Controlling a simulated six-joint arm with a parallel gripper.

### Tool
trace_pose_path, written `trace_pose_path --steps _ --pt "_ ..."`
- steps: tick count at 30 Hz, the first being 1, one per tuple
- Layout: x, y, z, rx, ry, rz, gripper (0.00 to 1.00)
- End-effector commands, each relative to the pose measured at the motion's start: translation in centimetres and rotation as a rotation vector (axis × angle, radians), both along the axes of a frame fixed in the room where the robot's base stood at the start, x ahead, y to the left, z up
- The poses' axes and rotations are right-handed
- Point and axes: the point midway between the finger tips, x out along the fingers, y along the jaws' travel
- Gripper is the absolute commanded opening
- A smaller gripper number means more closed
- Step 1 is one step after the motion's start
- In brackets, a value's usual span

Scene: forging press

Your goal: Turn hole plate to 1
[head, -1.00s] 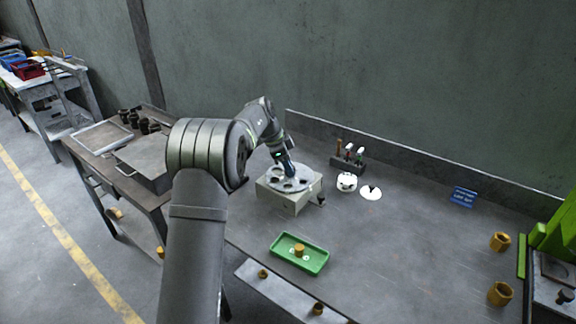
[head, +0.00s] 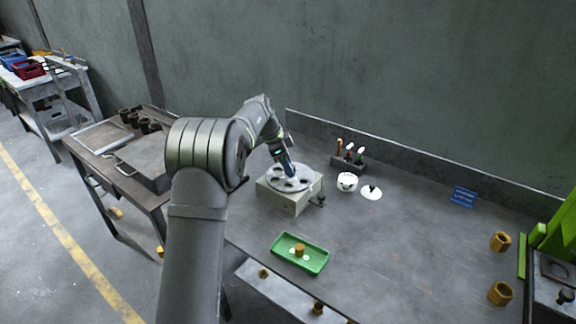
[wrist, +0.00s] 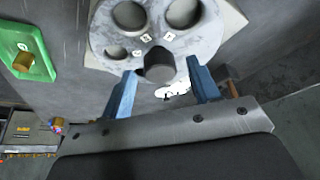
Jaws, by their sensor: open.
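The hole plate (head: 289,177) is a round grey disc with several holes, on top of a pale box-shaped base (head: 290,199) on the bench. In the wrist view the hole plate (wrist: 168,38) shows holes of different sizes and small white number labels, too small to read surely. My gripper (head: 290,172) is over the plate. In the wrist view my gripper (wrist: 163,82) is open, its two blue fingers on either side of a dark round knob (wrist: 159,68) at the plate. I cannot tell whether either finger touches the knob.
A green tray (head: 317,263) with a brass piece lies in front of the base. A white cup (head: 347,182), a white disc (head: 371,193) and a tool holder (head: 348,165) stand to the right. Brass nuts (head: 500,242) are at far right. The bench middle is clear.

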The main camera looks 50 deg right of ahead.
Motion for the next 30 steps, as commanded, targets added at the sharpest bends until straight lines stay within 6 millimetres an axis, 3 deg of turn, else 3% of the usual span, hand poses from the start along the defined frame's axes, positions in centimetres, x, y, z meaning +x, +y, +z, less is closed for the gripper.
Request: trace_pose_path --steps 18,24,30 --pt "3.9 3.6 12.7 -0.002 -0.002 0.002 0.56" --pt "4.6 4.2 14.8 -0.001 -0.001 0.001 0.56" --pt "4.7 4.4 15.4 0.001 -0.001 0.000 0.56"
